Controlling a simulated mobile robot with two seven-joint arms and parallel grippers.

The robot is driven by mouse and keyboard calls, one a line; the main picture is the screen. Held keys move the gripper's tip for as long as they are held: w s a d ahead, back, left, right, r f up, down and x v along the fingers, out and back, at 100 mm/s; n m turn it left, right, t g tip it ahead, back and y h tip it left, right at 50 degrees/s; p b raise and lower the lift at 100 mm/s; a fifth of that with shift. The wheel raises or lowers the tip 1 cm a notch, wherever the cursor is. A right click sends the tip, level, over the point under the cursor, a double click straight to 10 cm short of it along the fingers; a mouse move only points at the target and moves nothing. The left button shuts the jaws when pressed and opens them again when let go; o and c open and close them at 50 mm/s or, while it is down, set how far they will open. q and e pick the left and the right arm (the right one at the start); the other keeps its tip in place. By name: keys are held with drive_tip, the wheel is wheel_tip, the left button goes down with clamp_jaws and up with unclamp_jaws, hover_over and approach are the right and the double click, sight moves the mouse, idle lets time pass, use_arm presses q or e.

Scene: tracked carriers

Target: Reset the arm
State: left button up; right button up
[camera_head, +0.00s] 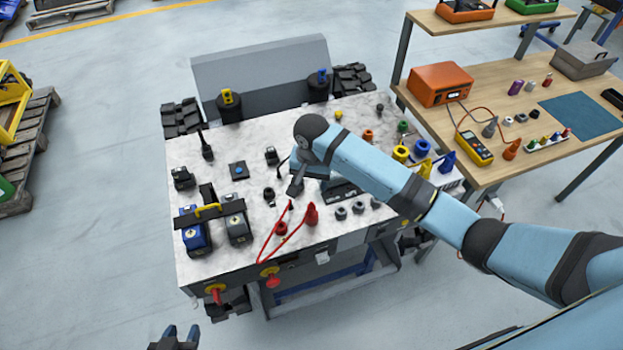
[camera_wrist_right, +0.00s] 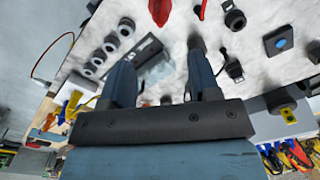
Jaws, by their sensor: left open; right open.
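My right arm (camera_head: 380,180), light blue with dark joints, reaches in from the right over the marble-topped carrier (camera_head: 240,170). My right gripper (camera_head: 295,187) is over the middle of that top, partly hidden by its own wrist. In the right wrist view my right gripper (camera_wrist_right: 163,75) shows two fingers spread apart with nothing held between them. My left gripper (camera_head: 180,335) shows only its fingertips at the bottom edge, in front of the carrier. It is open and empty.
The carrier's top holds black sockets, a red cone (camera_head: 311,215), a red cable (camera_head: 265,240), and blue and grey battery-like blocks (camera_head: 195,236). A wooden workbench (camera_head: 500,165) with an orange box (camera_head: 440,84) stands at the right. Floor is clear at the lower left.

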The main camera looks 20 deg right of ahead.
idle(0.4)
drive_tip(key=s+a+f+n+t+y, duration=0.3)
drive_tip(key=s+f+n+t+y, duration=0.15)
drive_tip(key=s+f, duration=0.65)
drive_tip(key=s+d+r+n+t, duration=0.1)
drive_tip(key=s+d+n+t, duration=0.1)
drive_tip(key=s, duration=0.5)
drive_tip(key=s+d+r+n+t+h, duration=0.1)
drive_tip(key=s+d+n+t, duration=0.1)
drive_tip(key=s+d+t, duration=0.2)
drive_tip(key=s, duration=0.3)
drive_tip(key=shift+d, duration=0.35)
drive_tip(key=shift+f+n+t+h, duration=0.1)
drive_tip(key=shift+n+t+h, duration=0.15)
